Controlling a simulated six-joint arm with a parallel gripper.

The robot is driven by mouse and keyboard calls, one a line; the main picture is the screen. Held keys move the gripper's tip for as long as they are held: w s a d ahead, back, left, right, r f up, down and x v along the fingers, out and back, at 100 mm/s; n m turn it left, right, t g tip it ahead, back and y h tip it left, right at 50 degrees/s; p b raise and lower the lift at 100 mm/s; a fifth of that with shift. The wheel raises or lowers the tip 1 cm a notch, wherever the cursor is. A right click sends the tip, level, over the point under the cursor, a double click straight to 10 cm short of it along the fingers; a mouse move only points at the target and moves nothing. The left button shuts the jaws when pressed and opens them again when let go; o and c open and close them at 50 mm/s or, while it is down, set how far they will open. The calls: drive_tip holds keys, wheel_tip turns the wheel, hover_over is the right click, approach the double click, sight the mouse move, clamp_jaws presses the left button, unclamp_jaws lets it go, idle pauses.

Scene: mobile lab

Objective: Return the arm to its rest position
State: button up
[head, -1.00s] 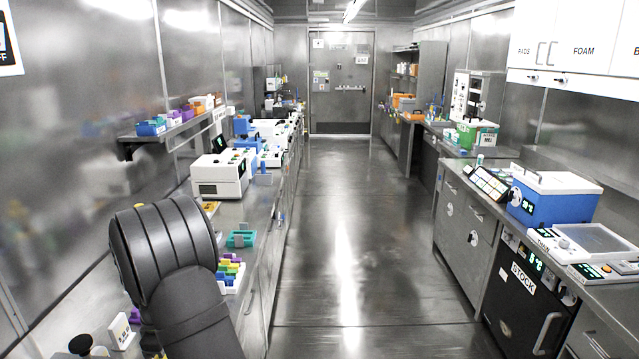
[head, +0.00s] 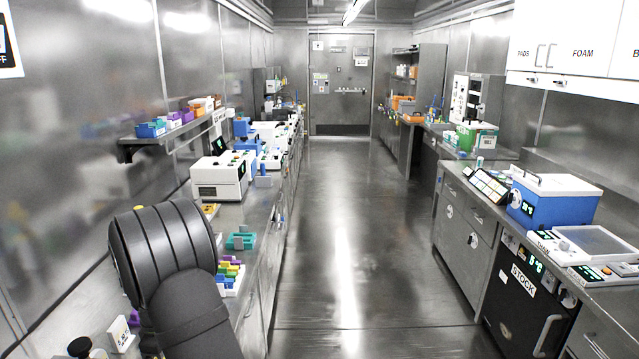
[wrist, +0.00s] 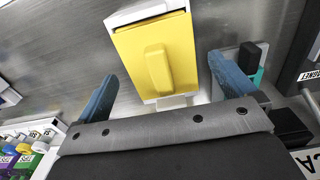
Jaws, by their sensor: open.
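My gripper (wrist: 172,92) shows in the wrist view with its two blue fingers spread apart. Nothing is between the fingertips. A white box with a yellow lid (wrist: 185,55) and raised yellow handle lies beyond the fingers, apart from them as far as I can tell. In the head view my dark arm is bent over the left bench at the lower left. The gripper itself is hidden there.
The left bench holds a white instrument (head: 219,177), a teal rack (head: 240,241) and a rack of coloured pieces (head: 231,273). A shelf (head: 183,131) juts from the left wall. The central aisle floor (head: 345,230) is clear. The right counter carries a blue box (head: 548,209).

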wheel_tip(320, 180, up, 9)
drive_tip(key=shift+f, duration=0.1)
wheel_tip(320, 180, down, 12)
drive_tip(key=shift+d+r, duration=0.1)
drive_tip(key=r, duration=0.5)
drive_tip(key=shift+w+d+r, duration=0.1)
drive_tip(key=shift+d, duration=0.15)
drive_tip(key=d+r, duration=0.7)
drive_tip(key=d, duration=0.4)
drive_tip(key=s+a+r, duration=0.2)
drive_tip(key=s, duration=1.8)
drive_tip(key=s+a+f, duration=0.2)
drive_tip(key=a+f, duration=0.1)
drive_tip(key=a, duration=0.1)
drive_tip(key=shift+s+a+f, duration=0.2)
drive_tip(key=shift+s+f, duration=0.05)
drive_tip(key=shift+s, duration=0.15)
